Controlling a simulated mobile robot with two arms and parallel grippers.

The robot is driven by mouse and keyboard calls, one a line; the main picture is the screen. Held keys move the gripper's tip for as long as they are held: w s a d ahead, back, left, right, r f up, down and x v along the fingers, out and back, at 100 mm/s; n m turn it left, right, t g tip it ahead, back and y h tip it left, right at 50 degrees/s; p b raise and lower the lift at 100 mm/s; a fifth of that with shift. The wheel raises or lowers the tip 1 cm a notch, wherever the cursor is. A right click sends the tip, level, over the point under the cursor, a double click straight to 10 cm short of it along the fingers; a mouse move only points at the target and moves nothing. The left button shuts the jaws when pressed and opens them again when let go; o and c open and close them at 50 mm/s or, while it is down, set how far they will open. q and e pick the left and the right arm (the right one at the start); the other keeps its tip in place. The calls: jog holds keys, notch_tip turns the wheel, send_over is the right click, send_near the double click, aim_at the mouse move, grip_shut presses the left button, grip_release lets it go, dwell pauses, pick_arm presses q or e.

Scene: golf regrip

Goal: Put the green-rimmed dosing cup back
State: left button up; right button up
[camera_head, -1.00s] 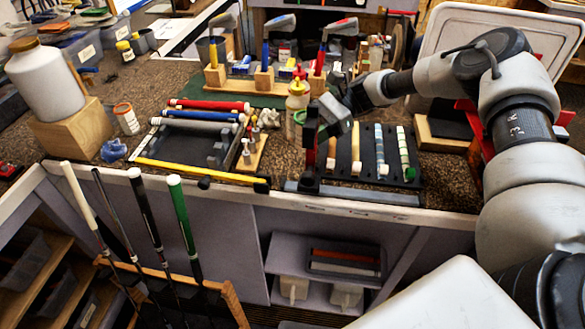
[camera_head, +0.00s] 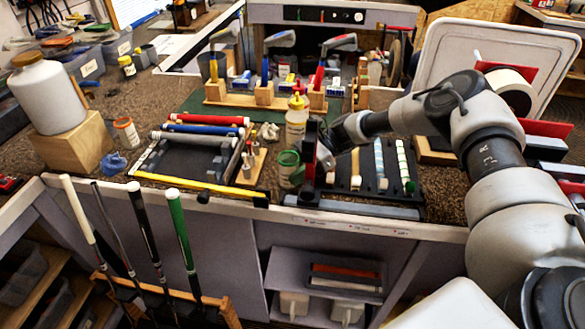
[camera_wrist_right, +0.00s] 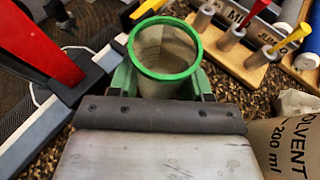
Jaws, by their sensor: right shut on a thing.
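The green-rimmed dosing cup (camera_head: 288,167) is clear-walled and looks empty in the right wrist view (camera_wrist_right: 165,50), where its round rim faces the camera. My right gripper (camera_head: 308,163) is shut on the cup, with a green fingertip on each side of it in the wrist view (camera_wrist_right: 164,82). The cup is close in front of the solvent bottle (camera_head: 297,122), a clear bottle with a yellow top. The bottle's printed label shows at the lower right of the wrist view (camera_wrist_right: 289,140). I cannot tell whether the cup touches the bench. My left gripper is not in view.
A wooden block with upright small tools (camera_head: 251,166) stands left of the cup. A black tray with grip sticks (camera_head: 370,190) lies right of my gripper. A rack of coloured grips (camera_head: 192,152) is farther left. The bench's front edge (camera_head: 330,220) is close below.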

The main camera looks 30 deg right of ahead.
jog(key=o, duration=0.9)
jog(key=shift+f, duration=0.1)
jog(key=shift+r, duration=0.2)
jog(key=b+v, duration=0.2)
jog(key=v, duration=1)
